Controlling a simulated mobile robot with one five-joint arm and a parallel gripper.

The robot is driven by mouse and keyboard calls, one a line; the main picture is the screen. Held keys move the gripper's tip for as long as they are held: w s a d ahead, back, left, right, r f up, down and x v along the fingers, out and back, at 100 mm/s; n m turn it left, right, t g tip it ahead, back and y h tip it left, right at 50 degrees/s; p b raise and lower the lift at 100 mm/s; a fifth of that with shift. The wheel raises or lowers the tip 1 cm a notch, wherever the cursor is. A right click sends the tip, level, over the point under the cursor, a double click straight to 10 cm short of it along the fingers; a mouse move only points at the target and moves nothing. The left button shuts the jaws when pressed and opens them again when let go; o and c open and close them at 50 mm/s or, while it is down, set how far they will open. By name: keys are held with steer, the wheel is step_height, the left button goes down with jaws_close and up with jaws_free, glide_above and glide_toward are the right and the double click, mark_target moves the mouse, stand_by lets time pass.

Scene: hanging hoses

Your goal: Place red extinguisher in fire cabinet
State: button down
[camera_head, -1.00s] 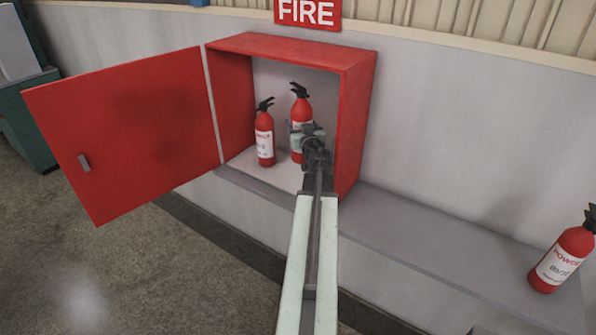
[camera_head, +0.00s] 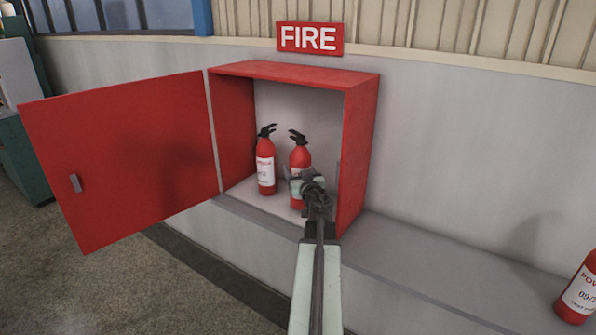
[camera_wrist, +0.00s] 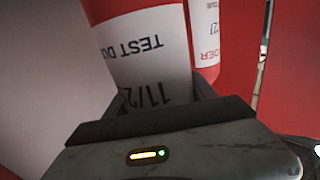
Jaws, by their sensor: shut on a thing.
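The red fire cabinet (camera_head: 361,150) stands on a ledge with its door (camera_head: 125,160) swung open to the left. One red extinguisher (camera_head: 265,160) stands upright inside, on the left. A second red extinguisher (camera_head: 299,158) is inside to the right of it, upright, with my gripper (camera_head: 305,186) shut on it. In the wrist view the held extinguisher (camera_wrist: 140,45) fills the space between the jaws, its label upside down, and the other extinguisher (camera_wrist: 206,35) is close behind it. My gripper hides part of its lower body, so I cannot tell whether its base touches the cabinet floor.
Another red extinguisher (camera_head: 579,290) stands on the ledge (camera_head: 450,262) at the far right, cut by the frame edge. A FIRE sign (camera_head: 310,38) hangs above the cabinet. The ledge between is clear. The cabinet's right wall is close to my arm.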

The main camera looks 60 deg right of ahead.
steer(key=shift+f+b, duration=0.6)
steer(key=shift+f, duration=0.5)
steer(key=shift+c, duration=1.4)
jaws_free()
steer(key=shift+r, duration=0.1)
